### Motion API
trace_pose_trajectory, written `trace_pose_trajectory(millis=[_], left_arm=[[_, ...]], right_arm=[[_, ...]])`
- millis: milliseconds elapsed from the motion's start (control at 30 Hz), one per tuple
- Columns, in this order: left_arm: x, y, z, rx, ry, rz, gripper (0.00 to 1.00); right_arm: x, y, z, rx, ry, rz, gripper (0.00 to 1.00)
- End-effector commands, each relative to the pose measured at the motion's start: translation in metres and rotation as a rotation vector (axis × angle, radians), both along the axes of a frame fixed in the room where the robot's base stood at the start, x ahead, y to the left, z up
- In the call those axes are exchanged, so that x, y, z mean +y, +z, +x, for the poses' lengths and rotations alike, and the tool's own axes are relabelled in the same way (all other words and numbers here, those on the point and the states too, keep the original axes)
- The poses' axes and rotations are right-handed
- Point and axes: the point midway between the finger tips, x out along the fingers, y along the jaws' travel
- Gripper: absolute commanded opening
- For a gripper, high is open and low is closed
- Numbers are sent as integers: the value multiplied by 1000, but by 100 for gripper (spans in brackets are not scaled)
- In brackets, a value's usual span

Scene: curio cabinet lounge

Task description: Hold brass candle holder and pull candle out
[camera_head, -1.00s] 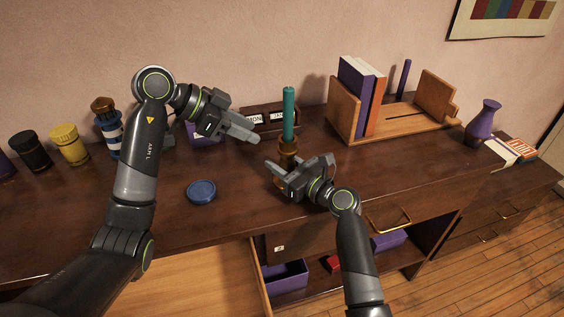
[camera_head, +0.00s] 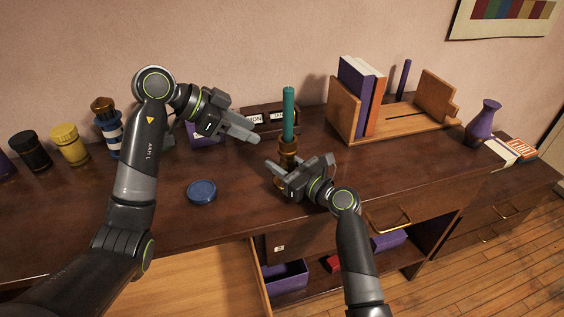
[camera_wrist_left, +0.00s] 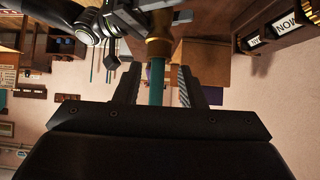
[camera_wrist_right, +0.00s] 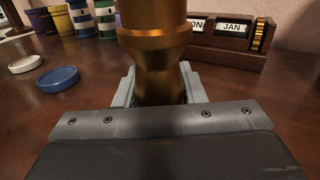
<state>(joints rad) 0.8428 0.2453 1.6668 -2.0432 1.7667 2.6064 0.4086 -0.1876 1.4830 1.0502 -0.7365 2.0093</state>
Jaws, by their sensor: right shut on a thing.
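The teal candle (camera_head: 288,113) stands upright in the brass candle holder (camera_head: 288,147) on the dark wooden cabinet top. My right gripper (camera_head: 297,166) is shut on the holder from the front; in the right wrist view its fingers close around the lower stem of the holder (camera_wrist_right: 155,50). My left gripper (camera_head: 257,139) is open and empty, left of the candle and apart from it in the head view. In the left wrist view the candle (camera_wrist_left: 157,80) shows between its two spread fingers. The candle's lower end is hidden inside the holder.
A calendar block (camera_head: 262,118) stands behind the holder. A book rack (camera_head: 345,118) is to the right, with a purple vase (camera_head: 482,122) beyond. A blue lid (camera_head: 201,191) lies at front left. Several jars, including a yellow one (camera_head: 69,145), stand far left. A drawer is open below.

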Motion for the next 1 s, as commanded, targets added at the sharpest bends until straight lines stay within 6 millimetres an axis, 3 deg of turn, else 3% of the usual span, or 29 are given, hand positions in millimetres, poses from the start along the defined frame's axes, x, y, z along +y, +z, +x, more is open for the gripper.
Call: trace_pose_trajectory(millis=[267, 1000], left_arm=[[0, 4, 0, -82, -63, 28, 39], [-4, 45, -3, -1018, -811, 368, 39]], right_arm=[[0, -1, 0, 0, 0, -1, 0], [0, -1, 0, 1, 0, -2, 0]])
